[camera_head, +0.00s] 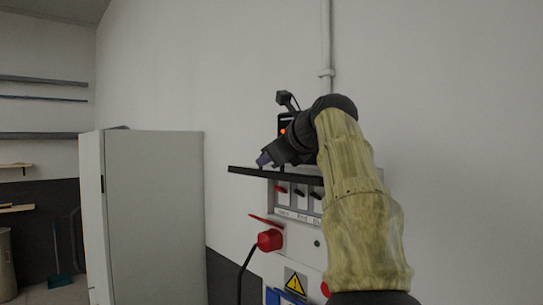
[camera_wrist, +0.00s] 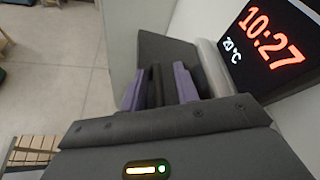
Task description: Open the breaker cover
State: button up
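The breaker box (camera_head: 294,214) is on the wall in the head view, partly hidden by my arm. Its dark cover (camera_head: 250,171) stands out from the wall almost level, raised above a row of switches that are exposed below it. My gripper (camera_head: 265,159) is just above the cover's top side, pointing down and left. In the wrist view, my gripper's purple fingers (camera_wrist: 158,88) are apart, with a dark narrow part visible between them. A dark panel (camera_wrist: 165,52), apparently the cover, lies beyond them. Whether the fingers touch it I cannot tell.
A digital clock (camera_wrist: 268,38) reading 10:27 is close to the gripper on the right. A red plug (camera_head: 269,240) with a black cable is below the switches. A tall grey cabinet (camera_head: 155,215) stands to the left. Open floor (camera_wrist: 60,70) shows in the wrist view.

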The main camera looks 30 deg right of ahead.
jog(key=shift+s, duration=0.1)
jog(key=v, duration=1.7)
jog(key=shift+b, duration=0.3)
